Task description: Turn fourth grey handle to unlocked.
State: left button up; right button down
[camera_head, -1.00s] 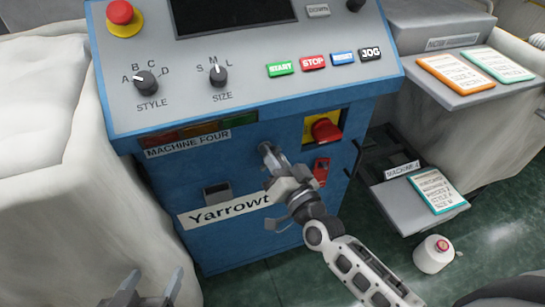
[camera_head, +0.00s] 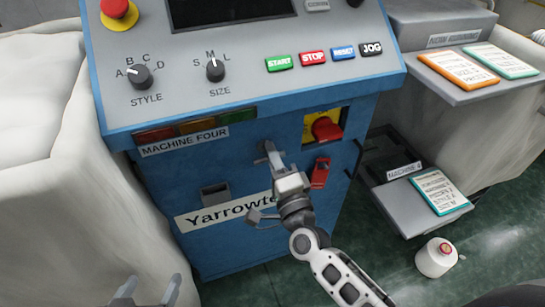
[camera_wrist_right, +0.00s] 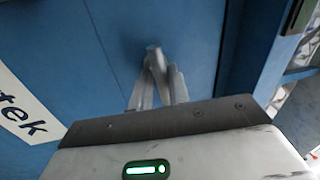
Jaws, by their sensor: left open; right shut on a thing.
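The blue cabinet labelled "MACHINE FOUR" (camera_head: 185,143) has a small grey handle (camera_head: 267,146) on its front, left of the red rotary switch. My right gripper (camera_head: 275,163) is at this handle and shut on it. In the right wrist view the handle's end (camera_wrist_right: 153,54) shows between the two fingertips (camera_wrist_right: 157,78), against the blue panel. Most of the handle is hidden by the fingers, and no locked or unlocked marking is readable. My left gripper (camera_head: 146,288) is open and empty at the bottom left, away from the cabinet.
A red switch on a yellow plate (camera_head: 325,128) and a red padlock-like piece (camera_head: 320,173) sit right of the handle. Above is the sloped control panel (camera_head: 190,95) with dials and buttons. A low shelf (camera_head: 405,212) and a white cone (camera_head: 435,257) stand at right.

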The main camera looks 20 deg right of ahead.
pick_arm(q)
jog(key=shift+r, duration=0.1)
pick_arm(e)
jog(key=shift+m, duration=0.7)
pick_arm(q)
jog(key=shift+w, duration=0.1)
pick_arm(e)
jog(key=c, duration=1.4)
grip_release()
pick_arm(q)
jog(key=shift+f, duration=0.2)
pick_arm(e)
jog(key=shift+o, duration=0.2)
